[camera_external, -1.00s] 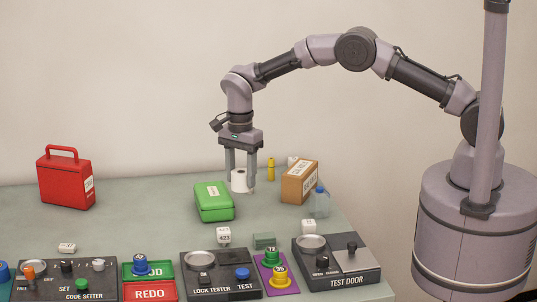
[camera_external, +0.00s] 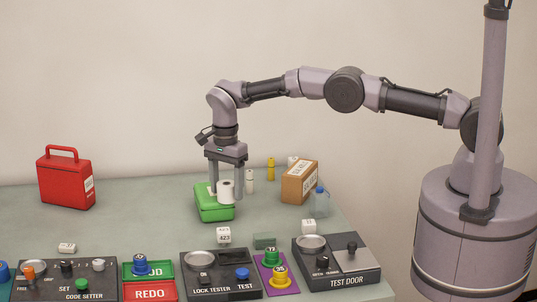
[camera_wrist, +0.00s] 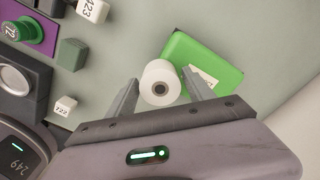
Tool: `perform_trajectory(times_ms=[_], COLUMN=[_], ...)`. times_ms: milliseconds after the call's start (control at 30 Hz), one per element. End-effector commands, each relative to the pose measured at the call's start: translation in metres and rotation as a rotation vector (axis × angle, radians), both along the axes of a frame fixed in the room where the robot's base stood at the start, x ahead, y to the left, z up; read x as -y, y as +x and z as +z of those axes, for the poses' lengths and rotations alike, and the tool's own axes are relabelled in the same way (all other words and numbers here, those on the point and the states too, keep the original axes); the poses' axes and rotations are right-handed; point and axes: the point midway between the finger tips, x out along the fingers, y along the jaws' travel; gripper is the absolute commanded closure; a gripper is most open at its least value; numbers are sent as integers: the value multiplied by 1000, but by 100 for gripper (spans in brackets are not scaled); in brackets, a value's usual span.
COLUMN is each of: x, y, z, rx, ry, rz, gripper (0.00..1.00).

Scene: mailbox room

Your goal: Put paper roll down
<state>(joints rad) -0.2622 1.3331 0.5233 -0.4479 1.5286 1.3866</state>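The white paper roll (camera_external: 226,191) is between the two fingers of my gripper (camera_external: 227,197), which is shut on it. In the outside view the roll overlaps the right part of the green case (camera_external: 208,205). In the wrist view the roll (camera_wrist: 160,85) shows end-on between the fingertips, with its dark core hole visible. The green case (camera_wrist: 205,62) lies beside and partly behind it there. I cannot tell whether the roll touches the case or the table.
A cardboard box (camera_external: 299,182) and a clear bottle (camera_external: 320,203) stand to the right. A white bottle (camera_external: 249,181) and a yellow one (camera_external: 270,169) stand behind. Control panels (camera_external: 220,277) line the front. The table left of the green case is clear up to the red case (camera_external: 66,180).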

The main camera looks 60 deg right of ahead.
Motion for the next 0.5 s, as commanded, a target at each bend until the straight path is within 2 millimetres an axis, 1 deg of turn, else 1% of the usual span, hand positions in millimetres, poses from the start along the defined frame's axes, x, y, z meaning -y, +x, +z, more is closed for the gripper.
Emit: perform_trajectory(times_ms=[267,333,433,467,500], x=[0,0,0,0,0], y=[0,0,1,1,1], z=[1,4,20,28,41], rx=[1,1,2,2,4], ry=[0,0,1,1,1], rz=[0,0,0,0,1], gripper=[30,30,30,30,30])
